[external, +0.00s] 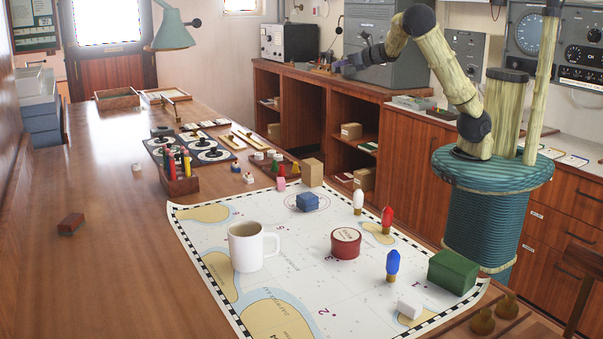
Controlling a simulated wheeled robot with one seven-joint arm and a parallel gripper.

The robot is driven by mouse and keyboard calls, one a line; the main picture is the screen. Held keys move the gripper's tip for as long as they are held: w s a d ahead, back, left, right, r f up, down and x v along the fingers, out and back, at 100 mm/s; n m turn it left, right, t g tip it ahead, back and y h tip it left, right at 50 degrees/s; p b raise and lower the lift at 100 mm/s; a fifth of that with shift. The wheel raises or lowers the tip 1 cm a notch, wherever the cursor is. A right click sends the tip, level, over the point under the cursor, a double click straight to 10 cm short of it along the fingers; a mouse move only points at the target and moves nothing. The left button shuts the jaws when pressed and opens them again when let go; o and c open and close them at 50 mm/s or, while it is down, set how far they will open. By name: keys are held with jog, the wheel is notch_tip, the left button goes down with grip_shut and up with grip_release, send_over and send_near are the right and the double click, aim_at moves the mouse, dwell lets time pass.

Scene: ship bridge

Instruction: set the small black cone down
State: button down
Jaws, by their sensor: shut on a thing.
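My gripper (349,64) is at the end of my raised arm, in the upper middle of the external view, in front of a large grey cabinet. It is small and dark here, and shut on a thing. The small black cone cannot be made out clearly; the dark shape at the jaws blends with the gripper. My gripper is well above and behind the chart (297,249) on the table.
The chart bears a white mug (246,247), a red round tin (345,243), a green box (452,271), a blue block (307,202) and several small pieces. A pencil holder (180,183) stands left of it. The table's left part is mostly clear. A wooden counter (395,97) runs behind.

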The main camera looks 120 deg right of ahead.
jog(key=w+a+f+n+t+y, duration=0.25)
jog(key=w+a, duration=0.25)
jog(key=w, duration=1)
jog(key=w+a+f+n+t+y+b, duration=0.15)
jog(key=w+a+f+n+y, duration=0.3)
jog(key=w, duration=0.95)
jog(key=w+a+f+n+t+y, duration=0.25)
jog(key=w+a, duration=0.25)
jog(key=w, duration=1)
jog(key=w+a+f+n+t+y, duration=0.1)
jog(key=w+a+n+y, duration=0.1)
jog(key=w+a, duration=0.55)
jog(key=w+a+f+n+y, duration=0.25)
jog(key=w+a, duration=0.35)
jog(key=a, duration=0.3)
jog(key=w+a+r+n+y, duration=0.1)
jog(key=w+a, duration=0.3)
jog(key=a, duration=0.6)
jog(key=w+a+r+n+y+b, duration=0.1)
jog(key=w+a+n+y, duration=0.1)
jog(key=a, duration=0.9)
jog(key=shift+w+a+r+g+y, duration=0.25)
jog(key=shift+w+g+y, duration=0.2)
jog(key=shift+w+y, duration=0.55)
jog(key=shift+w+f, duration=0.1)
jog(key=shift+f, duration=0.05)
notch_tip(320, 180, down, 13)
jog(key=shift+f, duration=0.2)
